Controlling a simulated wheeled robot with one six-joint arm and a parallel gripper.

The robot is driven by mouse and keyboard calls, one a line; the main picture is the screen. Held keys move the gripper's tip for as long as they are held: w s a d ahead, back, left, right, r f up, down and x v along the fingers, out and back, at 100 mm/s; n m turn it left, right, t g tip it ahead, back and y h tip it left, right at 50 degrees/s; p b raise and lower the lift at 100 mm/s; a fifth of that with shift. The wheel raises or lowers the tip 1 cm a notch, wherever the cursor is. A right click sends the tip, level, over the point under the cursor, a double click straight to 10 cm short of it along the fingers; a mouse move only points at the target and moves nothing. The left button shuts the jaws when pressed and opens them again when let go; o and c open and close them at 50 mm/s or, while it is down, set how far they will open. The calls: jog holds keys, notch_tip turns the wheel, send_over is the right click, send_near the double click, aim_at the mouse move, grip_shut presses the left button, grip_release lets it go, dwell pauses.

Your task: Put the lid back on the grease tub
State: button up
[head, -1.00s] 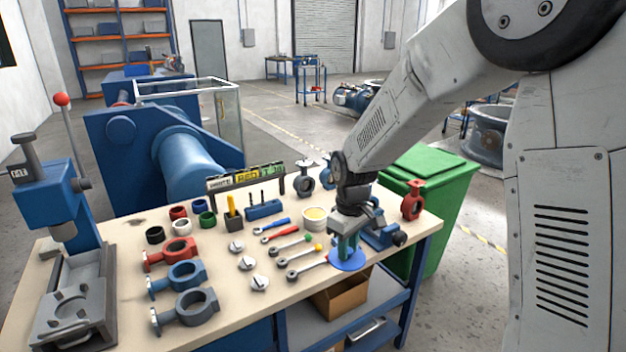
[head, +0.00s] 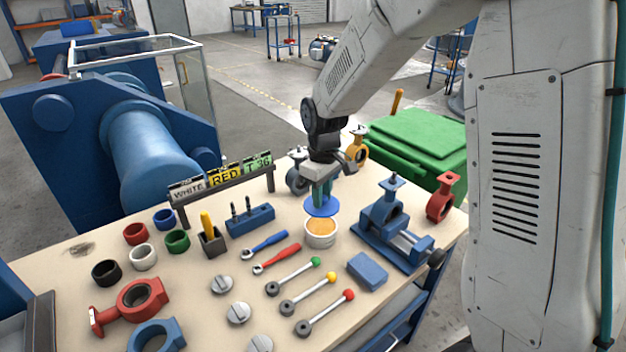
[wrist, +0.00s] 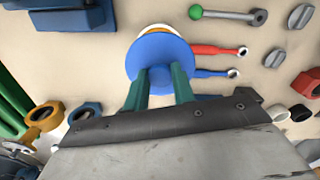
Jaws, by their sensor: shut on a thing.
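The grease tub (head: 320,238) is a white round pot with yellow-orange grease showing in its open top, standing on the bench. The lid (head: 321,208) is a flat blue disc. My gripper (head: 322,196) points down with green fingers, shut on the lid, and holds it up behind the tub's mouth in the head view. The front of the lid appears close to the tub's far rim; I cannot tell the exact gap. In the wrist view the lid (wrist: 160,60) covers most of the tub (wrist: 157,30), leaving only a strip of its edge showing.
A blue vise (head: 385,222) stands right of the tub, with a blue block (head: 367,271) in front of it. Wrenches (head: 277,258) and ball-ended levers (head: 308,287) lie to the front left. Valve bodies (head: 357,148) stand behind my gripper. A green bin (head: 420,145) is beyond the bench.

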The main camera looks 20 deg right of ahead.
jog(key=shift+w+f, duration=0.1)
jog(key=shift+w, duration=0.1)
jog(key=shift+f, duration=3.05)
jog(key=shift+f, duration=0.2)
jog(key=o, duration=1.5)
jog(key=shift+r, duration=0.1)
jog(key=shift+r, duration=3.45)
